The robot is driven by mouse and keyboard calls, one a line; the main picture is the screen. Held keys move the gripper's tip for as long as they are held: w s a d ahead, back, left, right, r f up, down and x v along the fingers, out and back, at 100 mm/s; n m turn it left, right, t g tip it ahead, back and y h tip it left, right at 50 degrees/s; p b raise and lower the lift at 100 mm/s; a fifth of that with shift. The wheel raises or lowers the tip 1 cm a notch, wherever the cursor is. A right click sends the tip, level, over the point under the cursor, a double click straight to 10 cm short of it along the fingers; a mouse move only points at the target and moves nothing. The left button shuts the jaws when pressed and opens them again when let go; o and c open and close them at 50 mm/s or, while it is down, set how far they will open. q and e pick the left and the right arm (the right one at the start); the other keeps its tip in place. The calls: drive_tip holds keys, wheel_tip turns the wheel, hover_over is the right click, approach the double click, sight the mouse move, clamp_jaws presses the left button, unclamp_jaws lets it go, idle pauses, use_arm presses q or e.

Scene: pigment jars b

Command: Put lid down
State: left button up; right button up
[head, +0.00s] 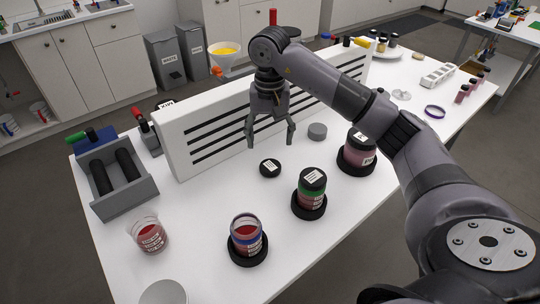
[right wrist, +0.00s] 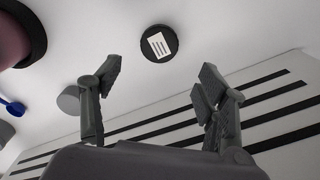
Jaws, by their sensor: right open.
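A black round lid (head: 270,168) with a white label lies flat on the white table in front of the slotted white panel. It also shows in the right wrist view (right wrist: 159,43), with nothing touching it. My right gripper (head: 270,144) points down above the lid, its fingers spread and empty. In the right wrist view its fingers (right wrist: 160,78) stand apart on either side, with the lid beyond them. An open jar of red pigment with a blue band (head: 246,237) stands in a black ring at the front. My left gripper is not in view.
A black-lidded jar with a green band (head: 312,186) and another dark-lidded jar (head: 357,153) stand in rings to the right. A grey disc (head: 317,131) lies behind them. The slotted panel (head: 170,125) stands behind the lid. A beaker (head: 150,234) and grey box (head: 118,192) are left.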

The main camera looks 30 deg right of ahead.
wheel_tip(320, 180, up, 4)
drive_tip(key=shift+f, duration=0.1)
idle(0.6)
